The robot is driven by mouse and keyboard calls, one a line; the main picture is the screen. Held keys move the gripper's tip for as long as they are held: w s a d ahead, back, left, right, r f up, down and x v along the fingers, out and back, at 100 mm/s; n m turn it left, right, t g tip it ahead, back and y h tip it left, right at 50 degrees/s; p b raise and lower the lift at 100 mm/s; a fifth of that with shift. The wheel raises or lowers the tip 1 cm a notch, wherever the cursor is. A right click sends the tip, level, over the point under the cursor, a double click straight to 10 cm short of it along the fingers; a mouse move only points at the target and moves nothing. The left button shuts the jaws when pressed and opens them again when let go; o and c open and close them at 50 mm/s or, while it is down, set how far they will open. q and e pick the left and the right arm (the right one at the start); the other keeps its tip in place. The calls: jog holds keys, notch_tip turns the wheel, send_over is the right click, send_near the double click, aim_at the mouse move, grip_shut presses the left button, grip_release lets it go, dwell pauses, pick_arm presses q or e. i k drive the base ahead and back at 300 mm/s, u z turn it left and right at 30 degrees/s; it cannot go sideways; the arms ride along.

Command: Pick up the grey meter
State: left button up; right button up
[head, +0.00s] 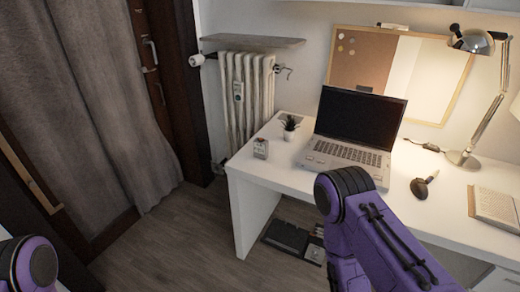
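A small grey boxy object (261,147), which looks like the grey meter, stands upright near the left end of the white desk (262,187). Its details are too small to read. Nothing touches it. Only purple arm links of mine show, one at the bottom left corner and one at the lower middle right in front of the desk. Neither gripper is in the head view.
A small potted plant (290,125) stands just behind the meter. An open laptop (350,140) is right of it. A dark brush-like object (424,186), a desk lamp (472,42) and a book (495,207) lie further right. The floor (180,240) left of the desk is clear.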

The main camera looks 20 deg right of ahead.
aim_at(261, 148)
jog(key=u, duration=0.8)
jog(key=i, duration=1)
jog(key=z, duration=2.15)
